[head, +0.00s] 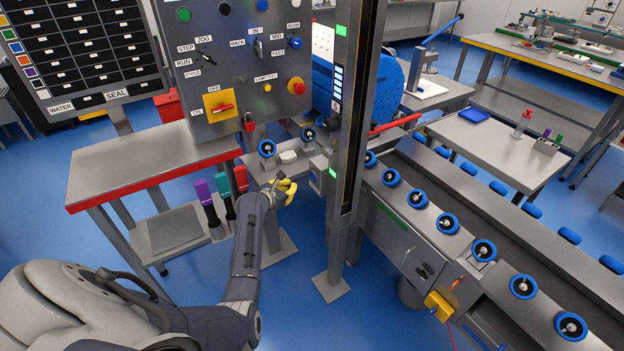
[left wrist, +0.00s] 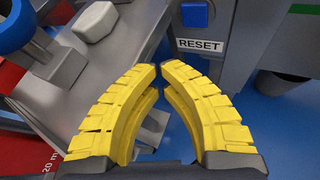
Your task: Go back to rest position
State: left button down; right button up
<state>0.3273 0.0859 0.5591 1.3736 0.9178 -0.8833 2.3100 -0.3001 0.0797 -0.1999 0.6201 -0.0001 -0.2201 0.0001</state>
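My left gripper (head: 284,190) has yellow fingers and hangs near the left end of the conveyor, by the grey post. In the left wrist view its yellow fingers (left wrist: 160,78) curve in until their tips almost meet, with nothing seen between them. A blue button (left wrist: 195,14) above a RESET label (left wrist: 199,46) is just beyond the fingertips there, and the fingers appear apart from it. My right gripper is not in view.
A grey post (head: 350,150) stands right of my left gripper. A control panel (head: 235,60) rises behind it. The conveyor (head: 480,215) with blue-rimmed rollers runs to the right. A red-edged table (head: 140,165) is at left.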

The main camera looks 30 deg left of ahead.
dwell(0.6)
pick_arm(q)
jog(key=s+d+f+m+g, duration=0.2)
jog(key=s+d+f+m, duration=0.2)
jog(key=s+f+m, duration=0.55)
jog(key=s+d+f+m+g, duration=0.25)
jog(key=s+d+f, duration=0.35)
jog(key=f, duration=0.8)
jog(key=s+d+f+m+g, duration=0.3)
jog(key=s+f+m, duration=0.3)
jog(key=s+f, duration=0.45)
jog(key=s+d+f+m+g, duration=0.1)
jog(key=s+d+f+m, duration=0.2)
jog(key=s, duration=1)
jog(key=s+d+f+m+g, duration=0.2)
jog(key=s+f+m, duration=0.6)
jog(key=s, duration=0.6)
jog(key=s+d+f+m+g, duration=0.1)
jog(key=s+d+f+m, duration=0.3)
jog(key=s+m, duration=0.4)
jog(key=s+f, duration=0.1)
jog(key=s, duration=0.4)
jog(key=shift+s+f, duration=0.3)
jog(key=shift+f, duration=0.1)
jog(key=shift+d+g, duration=0.1)
jog(key=shift+g, duration=0.15)
